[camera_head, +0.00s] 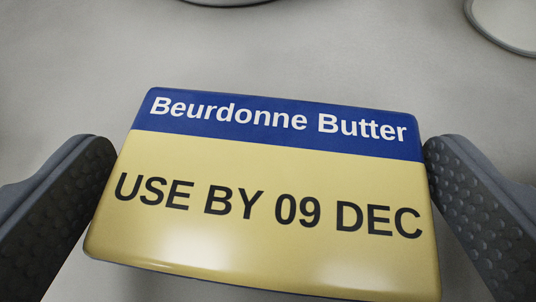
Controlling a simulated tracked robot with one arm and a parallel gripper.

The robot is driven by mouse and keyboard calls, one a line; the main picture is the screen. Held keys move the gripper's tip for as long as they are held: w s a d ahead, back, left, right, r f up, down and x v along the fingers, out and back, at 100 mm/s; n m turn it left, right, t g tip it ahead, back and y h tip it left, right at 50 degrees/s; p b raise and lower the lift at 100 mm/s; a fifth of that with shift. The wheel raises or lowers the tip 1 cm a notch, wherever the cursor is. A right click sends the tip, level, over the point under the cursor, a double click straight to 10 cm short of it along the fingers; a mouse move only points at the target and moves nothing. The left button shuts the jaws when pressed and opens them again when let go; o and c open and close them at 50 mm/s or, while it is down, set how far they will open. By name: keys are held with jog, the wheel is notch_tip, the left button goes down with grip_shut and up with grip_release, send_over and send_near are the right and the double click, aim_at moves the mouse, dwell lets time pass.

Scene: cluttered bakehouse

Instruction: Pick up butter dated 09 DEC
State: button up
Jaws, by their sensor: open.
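The butter (265,248) is a block with a blue band reading "Beurdonne Butter" and a pale yellow face reading "USE BY 09 DEC". It fills the middle of the view, turned slightly so its right side sits lower. My gripper (268,170) is open, with one dark dimpled finger pad at the left side of the butter and one at the right. The butter lies between the fingers. I cannot tell whether either pad touches it.
A grey surface (330,50) lies around the butter and is clear just beyond it. A pale rounded object (510,22) shows in part at the top right corner. Another rounded edge (230,2) is cut off at the top.

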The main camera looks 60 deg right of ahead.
jog(key=c, duration=0.7)
jog(key=shift+r, duration=0.1)
jog(key=shift+c, duration=0.2)
